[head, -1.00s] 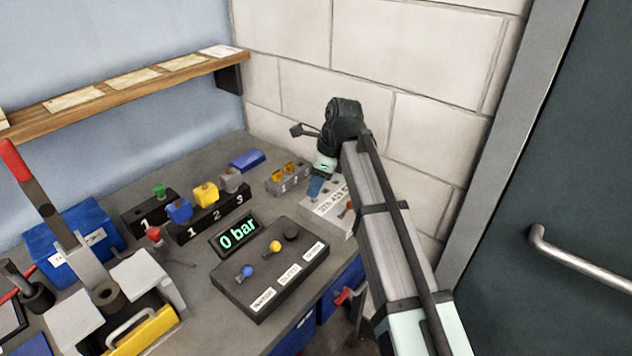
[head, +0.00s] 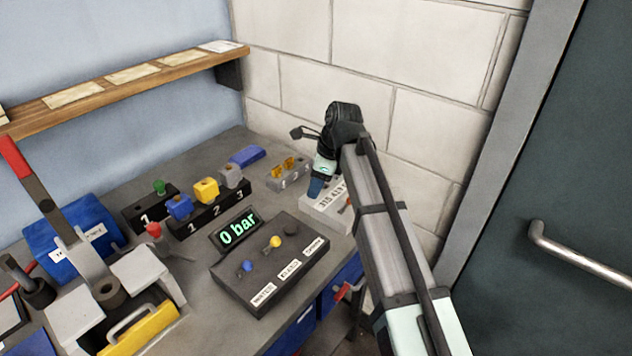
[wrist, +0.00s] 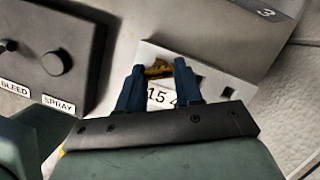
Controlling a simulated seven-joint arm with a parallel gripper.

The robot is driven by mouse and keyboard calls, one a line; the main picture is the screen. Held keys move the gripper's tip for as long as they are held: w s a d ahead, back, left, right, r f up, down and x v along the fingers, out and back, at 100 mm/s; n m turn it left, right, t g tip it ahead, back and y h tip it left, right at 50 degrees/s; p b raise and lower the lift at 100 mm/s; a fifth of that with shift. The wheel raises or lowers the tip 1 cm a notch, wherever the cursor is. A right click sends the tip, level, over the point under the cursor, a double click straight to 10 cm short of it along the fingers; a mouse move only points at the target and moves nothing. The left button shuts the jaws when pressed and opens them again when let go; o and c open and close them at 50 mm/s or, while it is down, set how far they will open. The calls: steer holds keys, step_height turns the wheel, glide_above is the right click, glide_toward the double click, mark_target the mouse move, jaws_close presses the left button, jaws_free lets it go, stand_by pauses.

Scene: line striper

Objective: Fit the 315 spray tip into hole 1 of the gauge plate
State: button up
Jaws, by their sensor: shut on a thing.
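My gripper (wrist: 158,70) has its blue fingers closed on the yellow 315 spray tip (wrist: 157,71), of which only a small part shows. The fingers are over the left end of the white tip block (wrist: 150,52), beside its printed "15"; two square openings show to the right. I cannot tell whether the tip is still seated. In the head view my gripper (head: 315,187) points down at the far end of the white block (head: 322,205). A grey numbered block, seemingly the gauge plate (head: 274,182), stands behind it with two orange pieces on it; its "3" end (wrist: 265,12) shows in the wrist view.
The dark control box (head: 262,275) with knobs and the "0 bar" display (head: 236,232) stand left of the gripper. A black numbered stand (head: 205,212) holds coloured blocks. The block wall (head: 420,140) is close behind and to the right.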

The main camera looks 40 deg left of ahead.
steer(key=shift+f, duration=0.1)
steer(key=o, duration=1.1)
steer(key=shift+c, duration=0.2)
steer(key=shift+o, duration=0.3)
steer(key=shift+o, duration=1.3)
steer(key=v, duration=0.7)
